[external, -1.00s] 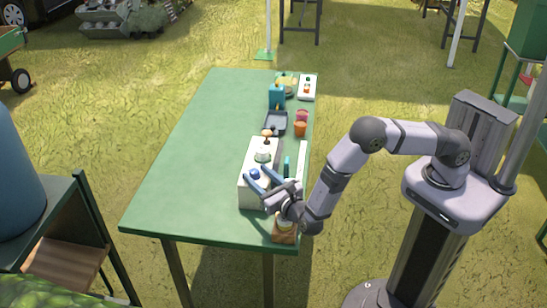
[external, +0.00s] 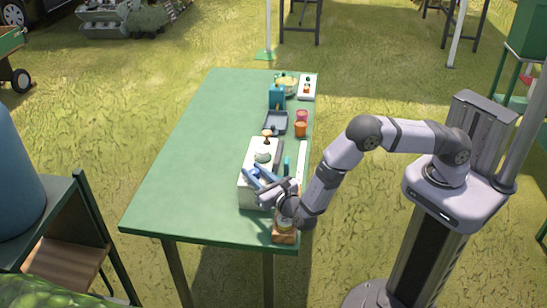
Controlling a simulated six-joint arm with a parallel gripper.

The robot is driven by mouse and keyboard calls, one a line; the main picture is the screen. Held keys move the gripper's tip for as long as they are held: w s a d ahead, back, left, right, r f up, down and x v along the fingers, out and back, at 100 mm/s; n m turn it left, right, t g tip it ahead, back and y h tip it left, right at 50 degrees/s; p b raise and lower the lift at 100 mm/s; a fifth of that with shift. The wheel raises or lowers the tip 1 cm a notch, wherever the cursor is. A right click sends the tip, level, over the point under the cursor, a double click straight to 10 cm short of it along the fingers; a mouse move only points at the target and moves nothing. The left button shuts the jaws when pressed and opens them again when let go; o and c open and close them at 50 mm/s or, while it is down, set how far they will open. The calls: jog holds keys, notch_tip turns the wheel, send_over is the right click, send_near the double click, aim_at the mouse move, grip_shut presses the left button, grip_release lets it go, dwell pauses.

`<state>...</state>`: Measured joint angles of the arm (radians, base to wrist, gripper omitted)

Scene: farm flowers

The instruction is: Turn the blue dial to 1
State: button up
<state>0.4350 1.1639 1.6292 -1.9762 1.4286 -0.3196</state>
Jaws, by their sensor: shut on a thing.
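The blue dial (external: 255,172) is on the top of a white box-shaped unit (external: 248,192) near the front right end of the green table. A pale green dial (external: 262,156) sits farther back on the same unit.
A wooden block with a jar (external: 284,237) stands at the table's front right corner, close under my gripper. Orange (external: 300,129) and pink (external: 302,115) cups, a dark tray (external: 275,129) and a blue container (external: 276,98) stand farther back. The table's left side (external: 190,160) is clear.

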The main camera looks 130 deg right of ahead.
jog(key=shift+f+m+g+b, duration=0.15)
jog(key=shift+m+g+b, duration=0.15)
jog(key=shift+g+b, duration=0.25)
jog(key=m+g+b, duration=0.1)
jog(key=b, duration=0.1)
jog(key=m+g+b, duration=0.1)
jog(key=g+b, duration=0.1)
jog(key=b, duration=0.1)
jog(key=shift+f+g+y, duration=0.2)
jog(key=shift+g+y, duration=0.05)
jog(key=shift+y, duration=0.05)
jog(key=m+g+y+b, duration=0.1)
jog(key=m+g+b, duration=0.1)
jog(key=g+b, duration=0.1)
jog(key=shift+b, duration=0.4)
jog(key=shift+r+m+g+y+b, duration=0.15)
jog(key=shift+m+g+y+b, duration=0.2)
jog(key=shift+m+b, duration=0.2)
jog(key=shift+r+g, duration=0.15)
jog(key=shift+g, duration=0.2)
jog(key=o, duration=1)
jog(key=shift+o, duration=0.2)
